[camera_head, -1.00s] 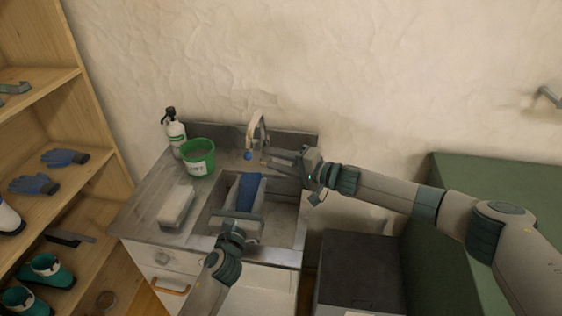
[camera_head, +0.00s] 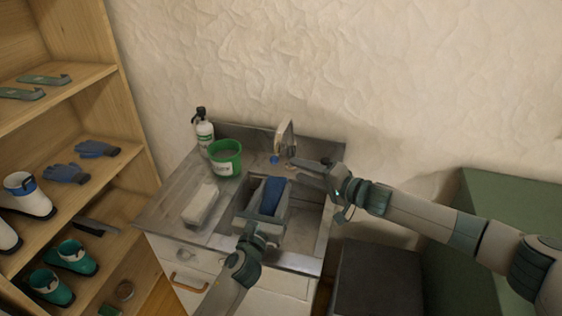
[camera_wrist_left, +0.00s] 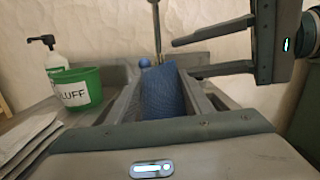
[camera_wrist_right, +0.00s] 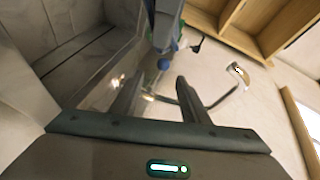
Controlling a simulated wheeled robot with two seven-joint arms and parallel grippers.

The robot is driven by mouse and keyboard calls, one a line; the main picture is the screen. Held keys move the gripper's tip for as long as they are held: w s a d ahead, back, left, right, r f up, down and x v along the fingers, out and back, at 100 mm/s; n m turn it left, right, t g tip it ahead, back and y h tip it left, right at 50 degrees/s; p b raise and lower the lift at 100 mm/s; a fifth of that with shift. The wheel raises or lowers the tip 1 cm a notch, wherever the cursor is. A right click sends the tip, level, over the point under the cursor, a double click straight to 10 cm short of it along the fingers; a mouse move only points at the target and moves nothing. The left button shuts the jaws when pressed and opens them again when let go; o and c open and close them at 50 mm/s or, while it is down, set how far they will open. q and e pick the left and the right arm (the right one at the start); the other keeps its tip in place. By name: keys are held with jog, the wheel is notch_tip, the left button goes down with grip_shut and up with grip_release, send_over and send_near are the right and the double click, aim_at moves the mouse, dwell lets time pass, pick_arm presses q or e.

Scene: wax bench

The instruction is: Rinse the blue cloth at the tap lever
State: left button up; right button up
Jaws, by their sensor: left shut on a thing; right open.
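The blue cloth (camera_head: 272,195) is between the fingers of my left gripper (camera_head: 267,205), low over the sink basin (camera_head: 314,219). In the left wrist view the cloth (camera_wrist_left: 162,95) stands up between the two grey fingers. The tap (camera_head: 286,138) rises at the back of the sink. A small blue knob (camera_head: 275,159), apparently the tap lever's end, sits at its foot; it also shows in the right wrist view (camera_wrist_right: 163,64). My right gripper (camera_head: 300,168) is open and empty, just right of the tap. Its fingertips look apart from the knob.
Wooden shelves (camera_head: 150,150) with gloves and boots are at the left. A green bench (camera_head: 510,205) is at the right.

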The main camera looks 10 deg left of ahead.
aim_at(277, 161)
jog(key=shift+s+a+r+n+t+h, duration=0.1)
jog(key=shift+s+r+n+t+h, duration=0.2)
jog(key=shift+s+n+t+h, duration=0.25)
jog(key=shift+s+a+r+n+t+h, duration=0.1)
jog(key=shift+s+r+n+t+h, duration=0.25)
jog(key=shift+s, duration=0.25)
jog(key=shift+x, duration=6)
jog(key=shift+c, duration=0.2)
grip_shut()
